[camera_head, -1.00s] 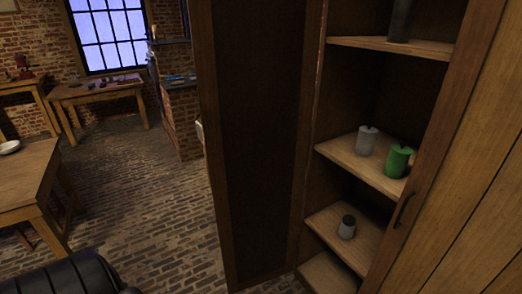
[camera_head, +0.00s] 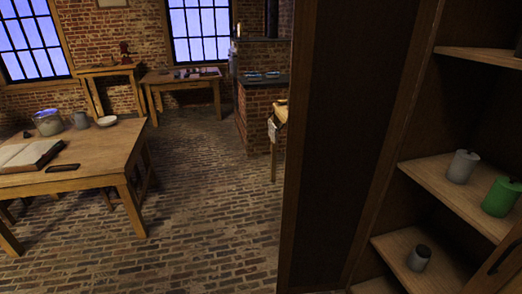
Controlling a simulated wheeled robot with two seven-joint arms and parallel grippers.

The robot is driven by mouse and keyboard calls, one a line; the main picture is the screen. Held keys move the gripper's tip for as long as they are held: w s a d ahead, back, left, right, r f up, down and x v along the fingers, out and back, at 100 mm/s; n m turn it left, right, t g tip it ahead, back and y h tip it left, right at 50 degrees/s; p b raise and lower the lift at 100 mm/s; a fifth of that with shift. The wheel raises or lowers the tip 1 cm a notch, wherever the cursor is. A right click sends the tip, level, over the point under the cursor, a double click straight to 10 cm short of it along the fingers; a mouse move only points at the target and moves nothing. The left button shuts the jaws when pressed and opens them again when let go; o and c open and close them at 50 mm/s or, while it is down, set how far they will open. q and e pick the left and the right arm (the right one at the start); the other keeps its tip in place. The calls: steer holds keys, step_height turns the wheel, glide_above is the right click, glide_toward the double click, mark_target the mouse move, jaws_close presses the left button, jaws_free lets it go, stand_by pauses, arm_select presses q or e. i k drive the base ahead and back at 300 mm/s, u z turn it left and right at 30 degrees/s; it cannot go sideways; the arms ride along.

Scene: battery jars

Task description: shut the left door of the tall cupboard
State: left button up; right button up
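The left door (camera_head: 340,130) of the tall cupboard stands open in the head view, its dark inner panel facing me right of the middle. The cupboard's shelves (camera_head: 450,190) show to its right. A grey lidded jar (camera_head: 462,168) and a green lidded jar (camera_head: 501,197) stand on the middle shelf. A small grey jar with a dark lid (camera_head: 419,258) stands on the shelf below. A dark handle (camera_head: 503,252) shows at the lower right edge. Neither of my grippers is in the picture.
A wooden table (camera_head: 95,150) with an open book (camera_head: 28,155), a glass jar (camera_head: 47,122) and a white bowl (camera_head: 107,120) stands at the left. A brick hearth (camera_head: 257,112) and another table (camera_head: 183,84) are at the back. The brick floor (camera_head: 205,200) between is clear.

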mark_target(356, 65)
steer(key=u, duration=0.65)
steer(key=i, duration=3.9)
steer(key=z, duration=4.25)
steer(key=i, duration=0.5)
steer(key=z, duration=0.25)
steer(key=k, duration=0.35)
steer(key=z, duration=0.1)
